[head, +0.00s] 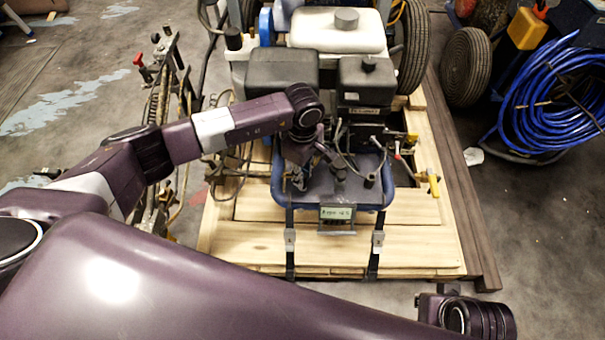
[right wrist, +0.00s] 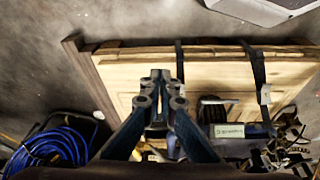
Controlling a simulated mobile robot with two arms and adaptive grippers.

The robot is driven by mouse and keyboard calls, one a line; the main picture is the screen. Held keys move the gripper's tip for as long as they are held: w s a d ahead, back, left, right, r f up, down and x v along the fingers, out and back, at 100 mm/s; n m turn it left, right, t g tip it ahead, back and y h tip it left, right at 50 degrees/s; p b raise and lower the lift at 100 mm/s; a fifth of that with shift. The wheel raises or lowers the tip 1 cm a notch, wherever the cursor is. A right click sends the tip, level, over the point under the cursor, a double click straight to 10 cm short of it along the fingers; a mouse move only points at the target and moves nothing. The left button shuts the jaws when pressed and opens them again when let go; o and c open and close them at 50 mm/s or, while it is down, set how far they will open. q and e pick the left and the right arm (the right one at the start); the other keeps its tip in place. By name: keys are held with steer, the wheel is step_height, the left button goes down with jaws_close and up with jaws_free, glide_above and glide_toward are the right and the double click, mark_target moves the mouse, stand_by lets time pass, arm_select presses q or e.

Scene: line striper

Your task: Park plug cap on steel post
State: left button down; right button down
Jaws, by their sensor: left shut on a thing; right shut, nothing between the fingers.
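My left gripper (head: 298,182) reaches down over the left part of the blue-edged deck (head: 380,200) of the line striper. It is shut on a small dark thing, seemingly the plug cap; its outline is lost against the dark fingers. A thin dark lead curves across the deck to the right of this gripper. The steel post cannot be told apart from the short upright parts there. My right gripper (right wrist: 157,82) is shut and empty in the right wrist view, above the front right of the pallet. In the head view only its wrist part shows at the lower right.
The striper's engine, with a black box (head: 282,72) and white tank (head: 337,30), stands on a wooden pallet (head: 250,245), strapped at the front. A small display (head: 337,213) sits at the deck's front. A yellow-handled tool (head: 433,184) lies right. Blue hose (head: 550,100) is coiled beyond.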

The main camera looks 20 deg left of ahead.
arm_select(q)
steer(key=shift+f, duration=0.15)
steer(key=c, duration=2.1)
jaws_free()
steer(key=o, duration=0.7)
arm_select(e)
steer(key=shift+s+r, duration=0.15)
steer(key=shift+r, duration=0.2)
arm_select(q)
steer(key=shift+r+p, duration=0.3)
steer(key=shift+r, duration=0.25)
steer(key=shift+r+p, duration=0.7)
steer(key=shift+r, duration=0.4)
steer(key=shift+r+p, duration=0.45)
steer(key=shift+r, duration=0.2)
steer(key=shift+r+p, duration=0.75)
steer(key=shift+r, duration=0.45)
arm_select(e)
step_height(320, 180, down, 16)
steer(key=s+g, duration=0.1)
